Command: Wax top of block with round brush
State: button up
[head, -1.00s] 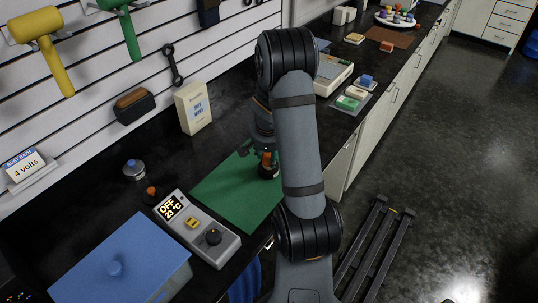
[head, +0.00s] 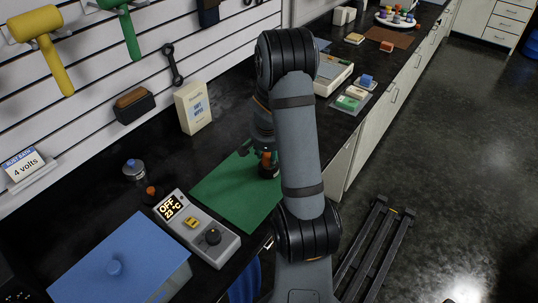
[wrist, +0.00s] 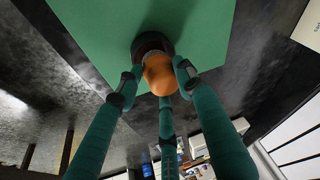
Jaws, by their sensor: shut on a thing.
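A round brush with an orange ball knob and a dark round base stands within my gripper, over the green mat (head: 225,200). In the wrist view the brush's knob (wrist: 159,75) is enclosed by three teal fingers, and its dark base (wrist: 150,43) shows beyond. My gripper (head: 262,160) is shut on the knob; it fills the lower wrist view (wrist: 162,85). I cannot make out a separate block under the brush. In the head view my arm covers the mat's right side. I cannot tell whether the base touches the mat.
A grey control box (head: 200,228) reading OFF and 23 °C stands left of the mat. A blue lidded box (head: 120,262) is at front left. A soft wipes box (head: 193,107) stands behind.

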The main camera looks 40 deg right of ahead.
aim_at(269, 154)
dwell(0.4)
notch_tip(269, 154, up, 7)
jog(key=p, duration=0.6)
dwell(0.8)
